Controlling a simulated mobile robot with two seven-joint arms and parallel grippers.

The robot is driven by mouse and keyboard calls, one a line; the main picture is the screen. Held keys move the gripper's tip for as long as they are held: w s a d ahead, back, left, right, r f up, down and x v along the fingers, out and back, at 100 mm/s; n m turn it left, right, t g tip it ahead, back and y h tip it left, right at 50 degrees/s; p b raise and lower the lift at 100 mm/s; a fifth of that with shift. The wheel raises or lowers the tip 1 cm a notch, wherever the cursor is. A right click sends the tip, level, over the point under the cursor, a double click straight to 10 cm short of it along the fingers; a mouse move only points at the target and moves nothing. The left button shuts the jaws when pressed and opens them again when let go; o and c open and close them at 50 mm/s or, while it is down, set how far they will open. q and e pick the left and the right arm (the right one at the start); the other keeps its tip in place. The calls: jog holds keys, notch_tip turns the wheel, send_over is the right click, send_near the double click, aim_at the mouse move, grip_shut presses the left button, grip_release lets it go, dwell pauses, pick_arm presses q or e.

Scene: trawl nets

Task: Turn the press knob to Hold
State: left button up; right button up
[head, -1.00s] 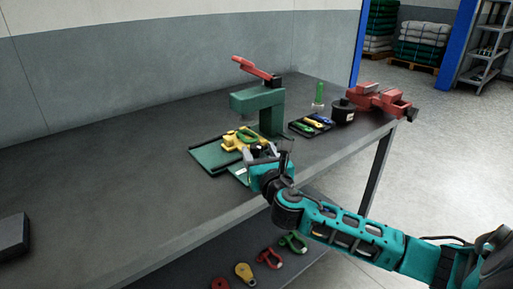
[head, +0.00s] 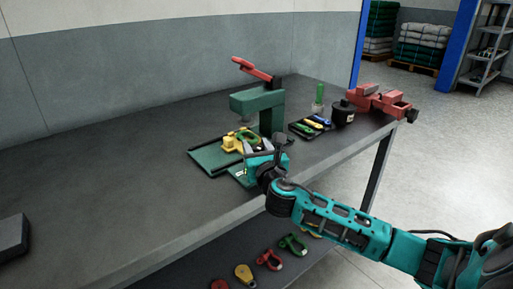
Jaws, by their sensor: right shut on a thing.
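The green press (head: 262,101) with a raised red lever (head: 252,68) stands on the dark workbench (head: 120,170). A yellow fixture (head: 229,144) with a green shackle (head: 247,137) sits on its base, above a green plate (head: 212,160). My right gripper (head: 258,148) is at the front of the press base, right of the yellow fixture, and is shut on what appears to be the press knob. The knob and its markings are hidden by the gripper, so I cannot tell its setting. A small pale label (head: 239,173) shows on the base front. My left gripper is not in view.
A black tray of coloured tools (head: 311,126), a black pot (head: 343,113), a green-topped bottle (head: 319,97) and a red vise (head: 380,100) stand right of the press. Shackles lie on the lower shelf. The bench's left side is mostly clear.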

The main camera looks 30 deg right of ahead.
jog(key=shift+c, duration=1.1)
